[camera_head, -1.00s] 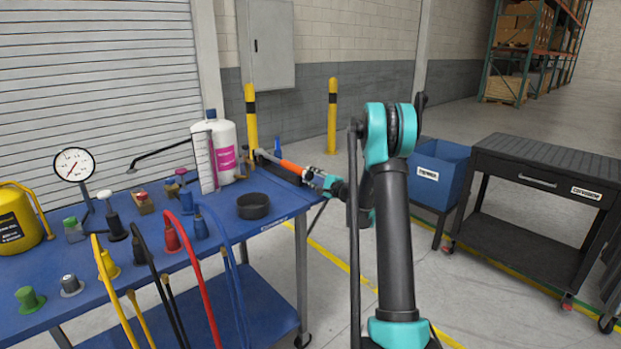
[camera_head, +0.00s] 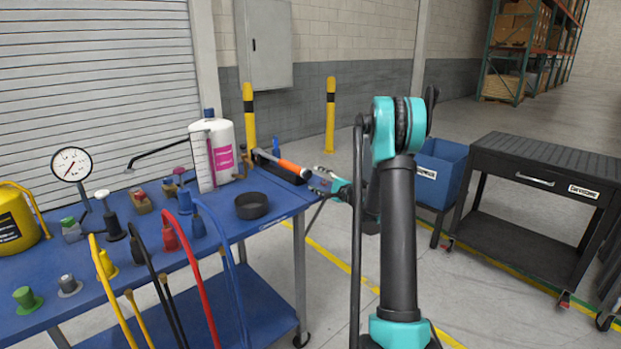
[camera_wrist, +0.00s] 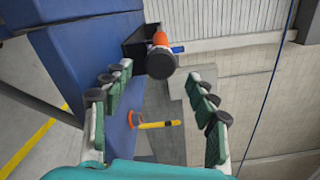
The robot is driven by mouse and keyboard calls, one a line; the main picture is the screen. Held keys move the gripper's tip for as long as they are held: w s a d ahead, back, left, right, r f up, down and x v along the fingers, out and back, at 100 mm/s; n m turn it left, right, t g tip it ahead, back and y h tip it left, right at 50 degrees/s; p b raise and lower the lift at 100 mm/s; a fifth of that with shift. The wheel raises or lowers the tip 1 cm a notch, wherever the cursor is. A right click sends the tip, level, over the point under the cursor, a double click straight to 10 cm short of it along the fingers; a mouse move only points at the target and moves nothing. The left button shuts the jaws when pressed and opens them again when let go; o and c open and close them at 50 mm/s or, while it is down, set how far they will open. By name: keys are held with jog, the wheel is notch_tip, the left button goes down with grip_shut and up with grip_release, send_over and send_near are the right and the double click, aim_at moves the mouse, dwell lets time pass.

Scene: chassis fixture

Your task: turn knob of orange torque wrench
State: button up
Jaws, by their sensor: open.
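The orange torque wrench (camera_head: 292,167) lies at the far right corner of the blue table, its orange handle ending in a dark knob toward my gripper. In the wrist view its dark round knob (camera_wrist: 161,63) faces me, with the orange handle (camera_wrist: 160,39) behind it. My gripper (camera_head: 318,180) is open, its fingertips close to the knob end in the head view. In the wrist view the open fingers (camera_wrist: 162,82) stand to either side, with the knob ahead between their tips. I see no contact with the knob.
The blue table (camera_head: 120,250) holds a black round dish (camera_head: 252,205), a white bottle (camera_head: 215,150), a gauge (camera_head: 71,164) and several hoses and knobs. A blue bin (camera_head: 440,173) and a black cart (camera_head: 545,170) stand to the right. Yellow posts (camera_head: 331,115) stand behind.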

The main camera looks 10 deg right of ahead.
jog(key=v, duration=0.7)
jog(key=shift+s, duration=0.1)
jog(key=s+a+f+n+g+h, duration=0.1)
jog(key=s+a+n+g, duration=0.3)
jog(key=s, duration=0.5)
jog(key=s+a+f+n+g+h, duration=0.2)
jog(key=s+a+n+g, duration=0.15)
jog(key=s+a, duration=0.4)
jog(key=s+d+f+n+g+h, duration=0.1)
jog(key=s+d+f+n+h, duration=0.1)
jog(key=s, duration=0.6)
jog(key=s+d+f+n+g+h, duration=0.1)
jog(key=s+d+f+n+h, duration=0.2)
jog(key=s, duration=0.6)
jog(key=s+d+f+n+g+h, duration=0.1)
jog(key=s+d+f+n+h, duration=0.1)
jog(key=s, duration=0.7)
jog(key=shift+d+f+n, duration=0.35)
jog(key=shift+d+n, duration=0.1)
jog(key=shift+d, duration=0.5)
